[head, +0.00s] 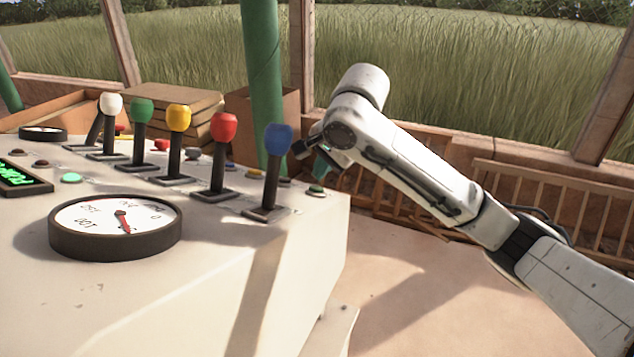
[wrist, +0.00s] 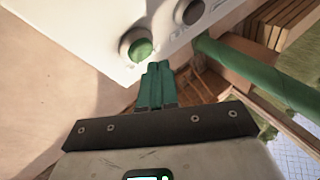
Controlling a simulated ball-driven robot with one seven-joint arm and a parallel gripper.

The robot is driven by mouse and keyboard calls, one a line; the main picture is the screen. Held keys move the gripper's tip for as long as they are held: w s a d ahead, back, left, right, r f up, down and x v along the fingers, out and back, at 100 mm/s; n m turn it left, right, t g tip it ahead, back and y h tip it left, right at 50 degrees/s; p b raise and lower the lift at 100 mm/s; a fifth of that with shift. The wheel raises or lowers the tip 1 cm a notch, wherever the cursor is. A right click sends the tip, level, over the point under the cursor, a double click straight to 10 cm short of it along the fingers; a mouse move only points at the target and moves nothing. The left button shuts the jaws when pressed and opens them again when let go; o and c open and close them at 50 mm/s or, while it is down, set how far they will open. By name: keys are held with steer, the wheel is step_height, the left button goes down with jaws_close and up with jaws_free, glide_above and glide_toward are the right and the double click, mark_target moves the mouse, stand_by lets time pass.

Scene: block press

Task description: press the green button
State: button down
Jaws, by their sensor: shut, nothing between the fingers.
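The green button (wrist: 140,49) has a round green cap in a dark round base. It sits near the edge of the white console, and it also shows at the console's right corner in the head view (head: 316,189). My gripper (head: 321,169) is above this button in the head view, with green fingers pointing down. In the wrist view, my gripper (wrist: 158,66) has its fingers side by side, shut and empty. The tips lie just beside the button's lower right rim in that picture. I cannot tell whether they touch it.
Blue (head: 277,146), red (head: 223,127), yellow (head: 179,118), green (head: 141,111) and white (head: 110,104) levers stand along the console (head: 230,275). A gauge (head: 115,228) and another green button (head: 71,178) are at left. A green post (head: 262,75) rises behind.

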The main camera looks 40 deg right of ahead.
steer(key=shift+d+r, duration=0.1)
steer(key=shift+r, duration=0.05)
step_height(320, 180, up, 6)
steer(key=d+p, duration=0.2)
steer(key=p, duration=0.2)
steer(key=shift+w+d+f, duration=0.15)
steer(key=shift+w+f, duration=0.1)
steer(key=shift+w, duration=0.2)
stand_by(0.8)
